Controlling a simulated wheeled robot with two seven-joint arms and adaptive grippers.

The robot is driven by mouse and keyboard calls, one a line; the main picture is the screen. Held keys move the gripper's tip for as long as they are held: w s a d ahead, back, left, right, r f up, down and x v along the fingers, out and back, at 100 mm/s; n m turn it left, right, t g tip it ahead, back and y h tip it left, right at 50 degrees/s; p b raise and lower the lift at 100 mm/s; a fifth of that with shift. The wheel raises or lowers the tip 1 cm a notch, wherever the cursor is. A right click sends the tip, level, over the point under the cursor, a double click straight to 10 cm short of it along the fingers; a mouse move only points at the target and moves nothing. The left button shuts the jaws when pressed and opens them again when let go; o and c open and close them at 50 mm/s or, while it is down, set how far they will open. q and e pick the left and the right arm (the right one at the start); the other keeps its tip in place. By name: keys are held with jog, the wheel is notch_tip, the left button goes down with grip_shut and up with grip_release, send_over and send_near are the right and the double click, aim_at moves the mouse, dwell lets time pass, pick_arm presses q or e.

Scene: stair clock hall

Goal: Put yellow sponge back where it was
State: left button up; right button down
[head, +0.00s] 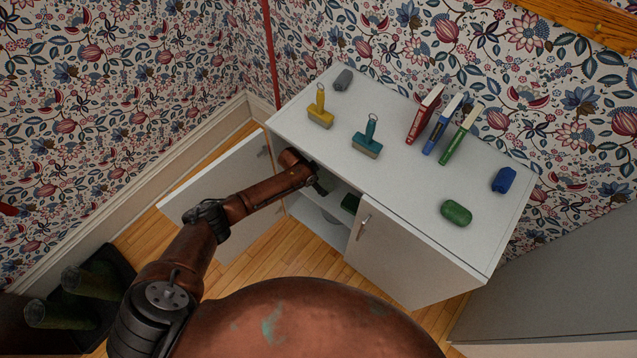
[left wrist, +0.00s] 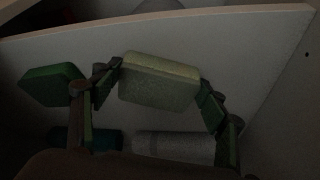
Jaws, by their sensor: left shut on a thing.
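The yellow sponge (left wrist: 158,82), a pale block in the dim light, is between the fingers of my left gripper (left wrist: 160,84) in the left wrist view. The gripper is shut on it. In the head view my left gripper (head: 322,182) reaches through the open left side of the white cabinet (head: 400,195), mostly in shadow. The sponge is over or close to a pale shelf board (left wrist: 240,70); I cannot tell whether it touches it. My right gripper is not in view.
A green block (left wrist: 52,85) lies left of the sponge. A teal thing and a grey roll (left wrist: 174,148) show lower down. The left door (head: 225,185) stands open; the right door (head: 400,255) is shut. Brushes, books (head: 424,114) and a green item (head: 456,213) occupy the cabinet top.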

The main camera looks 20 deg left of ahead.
aim_at(319, 183)
pick_arm(q)
jog(key=o, duration=1.2)
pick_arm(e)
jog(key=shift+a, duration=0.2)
pick_arm(q)
jog(key=shift+r, duration=0.15)
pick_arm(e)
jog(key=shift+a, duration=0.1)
pick_arm(q)
jog(key=shift+s+r, duration=0.1)
jog(key=shift+r, duration=0.2)
jog(key=p+v, duration=0.2)
jog(key=v, duration=0.1)
jog(key=shift+a, duration=0.1)
jog(key=s+a+p, duration=0.2)
jog(key=s+a, duration=0.5)
jog(key=s, duration=0.1)
jog(key=shift+s+a+f, duration=0.4)
jog(key=shift+f, duration=0.05)
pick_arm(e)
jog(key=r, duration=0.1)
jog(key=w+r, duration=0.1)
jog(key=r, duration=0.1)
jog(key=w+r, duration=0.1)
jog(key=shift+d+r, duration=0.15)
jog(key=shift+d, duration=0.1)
